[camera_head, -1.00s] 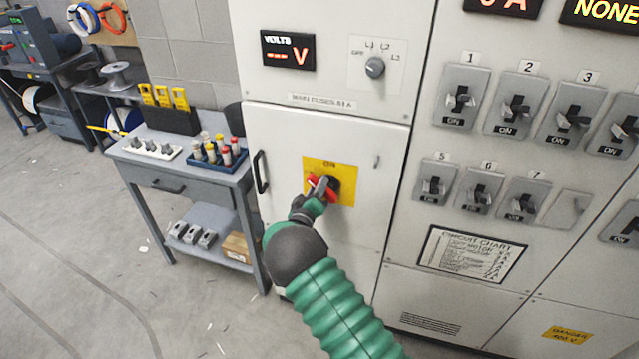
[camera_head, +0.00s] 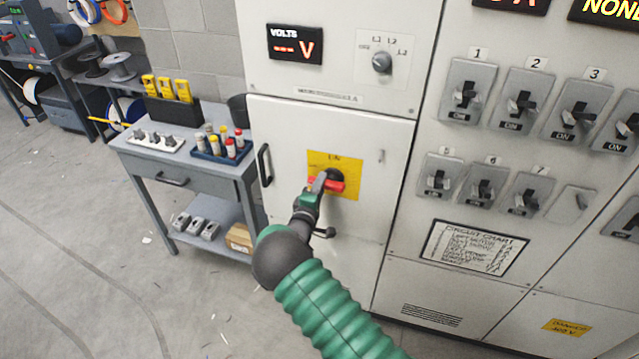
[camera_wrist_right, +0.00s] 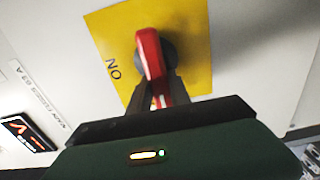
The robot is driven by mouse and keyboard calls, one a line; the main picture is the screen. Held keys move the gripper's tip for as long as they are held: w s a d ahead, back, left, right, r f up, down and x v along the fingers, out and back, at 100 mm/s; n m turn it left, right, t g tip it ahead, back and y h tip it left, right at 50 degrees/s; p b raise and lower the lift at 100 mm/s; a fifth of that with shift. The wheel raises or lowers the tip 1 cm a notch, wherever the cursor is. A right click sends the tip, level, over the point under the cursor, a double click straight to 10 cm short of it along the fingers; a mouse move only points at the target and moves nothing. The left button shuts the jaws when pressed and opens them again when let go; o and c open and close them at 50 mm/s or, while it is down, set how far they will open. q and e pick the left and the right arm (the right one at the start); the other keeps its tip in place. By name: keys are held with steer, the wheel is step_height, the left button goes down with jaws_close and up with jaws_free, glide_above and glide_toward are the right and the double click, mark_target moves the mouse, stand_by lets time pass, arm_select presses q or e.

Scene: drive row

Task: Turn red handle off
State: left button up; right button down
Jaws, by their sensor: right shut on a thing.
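The red handle (camera_head: 333,184) is a rotary switch handle on a yellow plate (camera_head: 348,163) marked ON, on the white cabinet door. In the head view the handle lies nearly level. In the right wrist view the red handle (camera_wrist_right: 150,55) stands between the two dark fingers of the gripper (camera_wrist_right: 158,88), over a dark round hub. The fingers hide part of the handle. My left gripper is not in view.
Breaker switches (camera_head: 470,92) fill the panel to the right. A door pull (camera_head: 265,165) is at the door's left edge. A grey workbench (camera_head: 190,165) with small parts stands to the left. The floor (camera_head: 90,230) at the left front is mostly clear.

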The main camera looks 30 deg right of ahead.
steer(key=shift+s+d+f, duration=0.2)
steer(key=shift+f, duration=0.15)
steer(key=c, duration=1.2)
jaws_free()
steer(key=shift+w, duration=0.1)
steer(key=shift+d+r, duration=0.1)
steer(key=shift+r, duration=0.05)
